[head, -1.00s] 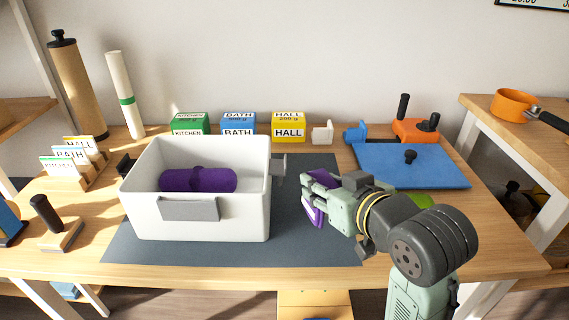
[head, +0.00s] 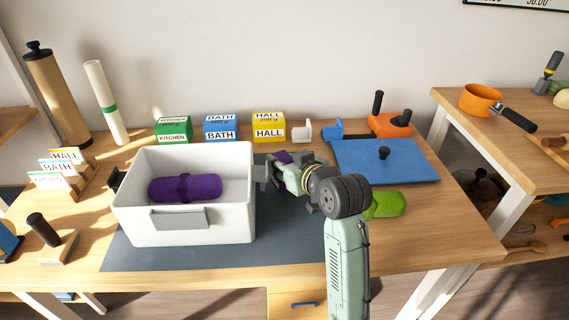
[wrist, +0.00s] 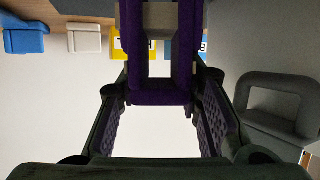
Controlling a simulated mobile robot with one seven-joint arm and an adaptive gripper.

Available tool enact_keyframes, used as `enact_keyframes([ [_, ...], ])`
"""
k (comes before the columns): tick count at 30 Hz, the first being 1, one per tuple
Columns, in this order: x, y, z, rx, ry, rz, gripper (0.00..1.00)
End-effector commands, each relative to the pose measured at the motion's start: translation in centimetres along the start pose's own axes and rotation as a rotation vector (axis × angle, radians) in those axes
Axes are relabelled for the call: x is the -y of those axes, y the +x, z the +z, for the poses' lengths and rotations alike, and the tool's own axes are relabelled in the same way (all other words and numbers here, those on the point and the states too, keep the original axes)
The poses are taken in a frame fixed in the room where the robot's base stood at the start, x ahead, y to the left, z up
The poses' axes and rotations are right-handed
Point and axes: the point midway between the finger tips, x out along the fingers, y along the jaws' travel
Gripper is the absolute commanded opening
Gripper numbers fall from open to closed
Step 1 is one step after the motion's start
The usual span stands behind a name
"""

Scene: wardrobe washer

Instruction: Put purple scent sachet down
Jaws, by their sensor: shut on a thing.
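My gripper (head: 280,174) is shut on the purple scent sachet (head: 284,157), just right of the white bin (head: 200,228). Only a small purple part shows past the gripper in the head view. In the wrist view, the purple sachet (wrist: 160,97) shows as a frame-like shape between the fingers of my gripper (wrist: 160,110). It appears held above the dark mat (head: 285,238); contact with the surface below cannot be told. A purple rolled bundle (head: 185,189) with a band lies inside the bin.
The bin's grey side handle (head: 262,172) is close to my gripper; it also shows in the wrist view (wrist: 275,103). KITCHEN, BATH and HALL boxes (head: 221,127) stand behind. A blue board (head: 385,165) and green roll (head: 386,204) are right. The mat's front right is clear.

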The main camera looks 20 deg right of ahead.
Motion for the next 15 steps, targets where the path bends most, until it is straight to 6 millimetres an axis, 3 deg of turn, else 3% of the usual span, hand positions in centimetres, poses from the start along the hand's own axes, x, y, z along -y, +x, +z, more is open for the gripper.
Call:
enact_keyframes([
  [3, -0.06, 0.33, 0.95, -0.001, 0.002, 0.002, 0.09],
  [14, 0.02, 0.57, 1.42, -0.002, -0.001, 0.000, 0.09],
  [15, 0.02, 0.57, 1.43, -0.001, -0.001, 0.000, 0.33],
])
